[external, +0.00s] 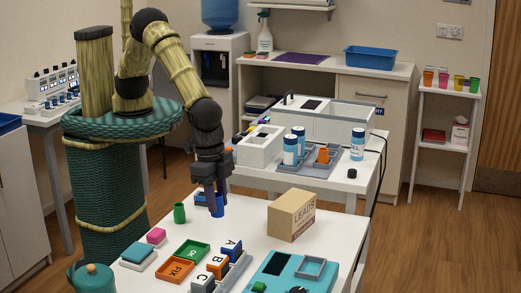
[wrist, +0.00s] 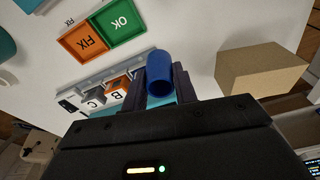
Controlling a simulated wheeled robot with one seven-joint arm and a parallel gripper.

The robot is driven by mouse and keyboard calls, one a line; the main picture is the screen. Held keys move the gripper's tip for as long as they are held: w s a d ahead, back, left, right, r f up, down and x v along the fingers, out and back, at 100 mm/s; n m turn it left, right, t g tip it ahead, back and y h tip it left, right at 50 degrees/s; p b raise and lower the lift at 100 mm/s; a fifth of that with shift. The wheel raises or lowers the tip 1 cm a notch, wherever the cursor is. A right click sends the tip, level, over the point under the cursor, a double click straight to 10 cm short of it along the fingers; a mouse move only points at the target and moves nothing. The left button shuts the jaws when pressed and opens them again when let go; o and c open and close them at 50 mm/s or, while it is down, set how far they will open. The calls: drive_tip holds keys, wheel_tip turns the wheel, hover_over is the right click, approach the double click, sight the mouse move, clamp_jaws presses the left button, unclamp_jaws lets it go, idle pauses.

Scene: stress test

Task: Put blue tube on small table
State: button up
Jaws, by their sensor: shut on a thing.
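The blue tube (wrist: 158,76) is held upright or nearly so between the fingers of my gripper (wrist: 161,88) in the wrist view. In the external view my gripper (external: 212,190) points down over the far part of the front white table (external: 325,232). The blue tube (external: 218,206) shows between its fingertips, just above or at the table top; I cannot tell which. A small white table (external: 352,184) stands behind, with bottles, a grey tray and an orange cup. A small white shelf stand (external: 447,91) with coloured cups is at the right.
A cardboard box (external: 291,215) stands right of my gripper. A green tube (external: 179,212) stands to its left. Orange FIX tray (external: 175,269), green OK tray (external: 193,250), lettered blocks and a teal device (external: 272,272) lie in front. Bare tabletop lies between gripper and box.

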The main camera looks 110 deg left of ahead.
drive_tip(key=w+a+r+n, duration=0.35)
drive_tip(key=w+a, duration=0.55)
drive_tip(key=a, duration=0.3)
wheel_tip(320, 180, up, 10)
drive_tip(key=n+g+y+p, duration=0.1)
drive_tip(key=n+y, duration=0.1)
drive_tip(key=n, duration=1.2)
hover_over(328, 129)
drive_tip(key=d, duration=0.3)
drive_tip(key=shift+w+d+f, duration=0.1)
drive_tip(key=shift+d, duration=0.1)
wheel_tip(328, 129, down, 14)
drive_tip(key=shift+r+p, duration=0.15)
drive_tip(key=shift+p, duration=1.05)
drive_tip(key=shift+w+a, duration=0.1)
drive_tip(key=shift+w, duration=0.15)
drive_tip(key=shift+w, duration=0.1)
